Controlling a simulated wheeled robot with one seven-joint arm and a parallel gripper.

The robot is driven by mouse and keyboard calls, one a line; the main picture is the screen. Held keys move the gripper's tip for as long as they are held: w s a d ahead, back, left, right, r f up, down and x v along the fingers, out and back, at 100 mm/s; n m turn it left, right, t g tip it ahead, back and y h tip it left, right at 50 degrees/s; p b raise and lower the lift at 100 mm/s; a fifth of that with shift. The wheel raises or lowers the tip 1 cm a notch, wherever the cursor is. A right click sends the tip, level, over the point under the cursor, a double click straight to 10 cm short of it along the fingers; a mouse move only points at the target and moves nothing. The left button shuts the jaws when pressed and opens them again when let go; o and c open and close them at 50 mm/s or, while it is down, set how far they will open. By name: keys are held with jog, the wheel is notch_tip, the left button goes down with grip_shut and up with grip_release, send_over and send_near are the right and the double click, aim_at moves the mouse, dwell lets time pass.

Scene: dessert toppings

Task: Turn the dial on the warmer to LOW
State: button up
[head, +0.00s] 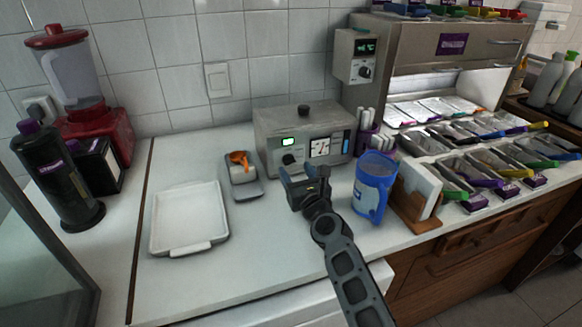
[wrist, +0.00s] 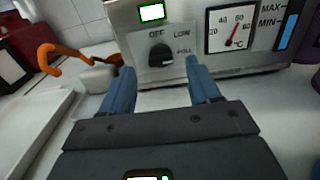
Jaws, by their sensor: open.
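The warmer (head: 270,128) is a grey metal box with a lid knob, standing on the counter near the tiled wall. Its black dial (wrist: 160,56) is on the front, with OFF above it, LOW to the upper right and another label to the right. The dial's mark seems to point up near OFF, but this is hard to tell. In the head view the dial (head: 288,159) is just above my gripper. My gripper (wrist: 161,78) is open and empty, its two blue fingers on either side of the dial and a little in front, not visibly touching it.
The warmer's front also has a lit green display (wrist: 152,12) and a temperature gauge (wrist: 231,28). A blue jug (head: 372,190) stands close to the right of my gripper. A small tray (head: 248,190) with an orange-handled tool is on the left. A white tray (head: 188,222) lies further left.

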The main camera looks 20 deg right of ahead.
aim_at(291, 163)
jog(key=shift+w+b, duration=0.6)
jog(key=shift+w, duration=1.4)
jog(key=c, duration=1)
